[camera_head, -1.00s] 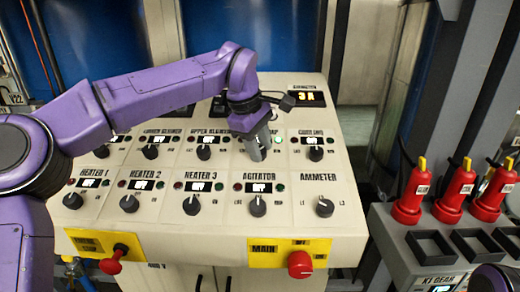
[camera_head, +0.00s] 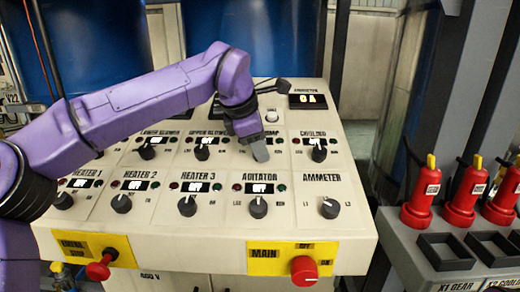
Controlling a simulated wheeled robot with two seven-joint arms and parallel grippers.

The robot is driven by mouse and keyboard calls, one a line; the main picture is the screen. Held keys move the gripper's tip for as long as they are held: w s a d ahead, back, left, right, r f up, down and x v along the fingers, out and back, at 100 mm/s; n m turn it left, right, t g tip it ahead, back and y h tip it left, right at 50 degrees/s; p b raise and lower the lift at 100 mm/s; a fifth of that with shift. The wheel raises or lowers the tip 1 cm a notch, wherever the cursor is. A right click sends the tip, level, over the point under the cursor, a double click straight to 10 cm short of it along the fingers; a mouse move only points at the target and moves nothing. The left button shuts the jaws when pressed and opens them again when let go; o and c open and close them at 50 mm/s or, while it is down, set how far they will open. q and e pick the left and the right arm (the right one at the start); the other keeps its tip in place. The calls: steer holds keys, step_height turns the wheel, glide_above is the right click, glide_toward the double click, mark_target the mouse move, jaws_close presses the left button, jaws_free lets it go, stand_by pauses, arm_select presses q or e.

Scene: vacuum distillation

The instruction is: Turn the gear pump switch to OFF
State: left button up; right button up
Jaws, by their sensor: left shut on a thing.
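The control panel (camera_head: 222,222) is a cream sloped console with rows of black knobs. My left gripper (camera_head: 259,152) reaches down onto the upper row, between the upper blower knob (camera_head: 202,152) and the cooling knob (camera_head: 319,153). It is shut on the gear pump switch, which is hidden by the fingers. The ammeter display (camera_head: 308,101) at the top right reads 0 A. My right gripper is not in view.
The agitator knob (camera_head: 257,207) is just below the gripper. A red main knob (camera_head: 304,270) and a red emergency stop (camera_head: 99,270) are on yellow plates at the front. Red bottles (camera_head: 421,195) stand on a grey rack at the right.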

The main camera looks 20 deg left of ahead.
arm_select(q)
steer(key=shift+s+f, duration=0.1)
steer(key=shift+f, duration=0.35)
steer(key=o, duration=1)
steer(key=shift+o, duration=0.2)
steer(key=shift+a+r, duration=0.1)
steer(key=shift+r, duration=0.05)
steer(key=shift+r, duration=0.1)
steer(key=v, duration=1)
steer(key=shift+r, duration=0.1)
